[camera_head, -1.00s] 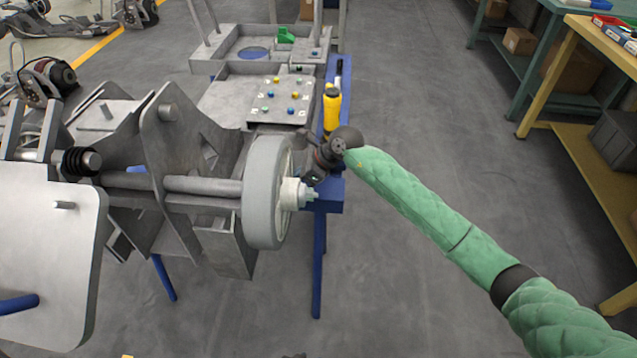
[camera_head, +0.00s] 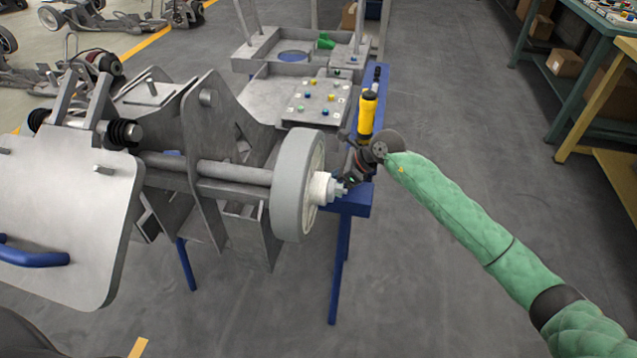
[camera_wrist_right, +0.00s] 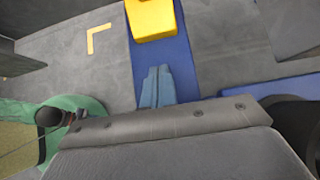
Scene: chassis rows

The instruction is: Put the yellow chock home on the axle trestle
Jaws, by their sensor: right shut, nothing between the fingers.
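In the right wrist view a yellow block (camera_wrist_right: 153,18), the chock by its colour, rests on a blue beam (camera_wrist_right: 178,60) of the trestle. In the head view a yellow piece with black parts (camera_head: 366,115) stands at the beam; I cannot tell for sure that it is the same thing. The blue trestle (camera_head: 340,262) carries an axle with a grey wheel (camera_head: 297,185). My right gripper (camera_head: 352,178) is beside the wheel hub, over the beam. Its fingers (camera_wrist_right: 158,72) are together and empty, pointing along the beam towards the yellow block, apart from it. My left gripper is out of view.
Grey chassis plates (camera_head: 75,205) and brackets fill the left. A panel with coloured knobs (camera_head: 318,100) and a grey tray (camera_head: 262,48) with a green piece (camera_head: 325,40) lie behind. Benches stand at right, including a yellow one (camera_head: 598,105). The floor right of the trestle is clear.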

